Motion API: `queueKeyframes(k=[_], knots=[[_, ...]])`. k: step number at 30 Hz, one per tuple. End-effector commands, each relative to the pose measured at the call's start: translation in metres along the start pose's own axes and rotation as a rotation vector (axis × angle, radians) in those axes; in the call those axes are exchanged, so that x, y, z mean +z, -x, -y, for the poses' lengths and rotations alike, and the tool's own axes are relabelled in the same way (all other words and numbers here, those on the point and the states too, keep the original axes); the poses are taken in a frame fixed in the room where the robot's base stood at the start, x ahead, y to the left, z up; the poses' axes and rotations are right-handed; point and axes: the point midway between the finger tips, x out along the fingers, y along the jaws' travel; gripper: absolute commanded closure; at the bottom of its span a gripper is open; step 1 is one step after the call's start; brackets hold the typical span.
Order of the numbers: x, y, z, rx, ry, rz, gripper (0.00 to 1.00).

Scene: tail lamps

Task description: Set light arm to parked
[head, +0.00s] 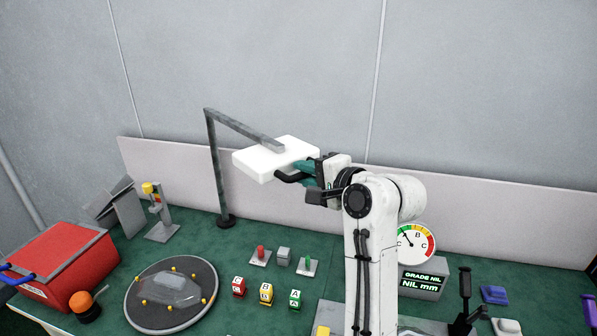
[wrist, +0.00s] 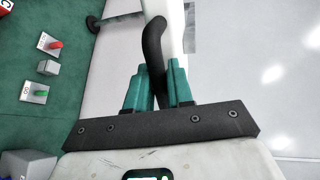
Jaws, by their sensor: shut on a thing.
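The light arm is a grey post with a bent grey boom (head: 240,125) and a flat white lamp head (head: 268,160) at its end. A black curved handle (head: 288,177) sticks out from the right side of the lamp head. My gripper (head: 305,170) is at this handle, with its teal fingers shut on it. In the wrist view the handle (wrist: 154,45) runs between the teal fingers of my gripper (wrist: 158,88), and the lamp head (wrist: 169,12) shows behind it. No marking for the parked position can be made out.
Below on the green bench stand a round turntable (head: 135,312) with a clear lamp part, red, yellow and green blocks (head: 266,293), and a red box (head: 65,262). A gauge (head: 415,243) stands right of my arm. A low pale panel (head: 500,215) runs behind.

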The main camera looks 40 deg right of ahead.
Motion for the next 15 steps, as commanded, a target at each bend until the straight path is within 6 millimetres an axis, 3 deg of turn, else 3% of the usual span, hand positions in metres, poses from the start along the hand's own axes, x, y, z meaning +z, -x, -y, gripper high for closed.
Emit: queueKeyframes(k=[12, 13, 15], knots=[[-0.0021, -0.0008, -0.0015, 0.003, 0.000, 0.002, 1.00], [-0.0021, -0.0009, -0.0015, 0.003, 0.000, 0.002, 0.76], [-0.0020, -0.0009, -0.0014, 0.003, 0.000, 0.002, 0.69]])
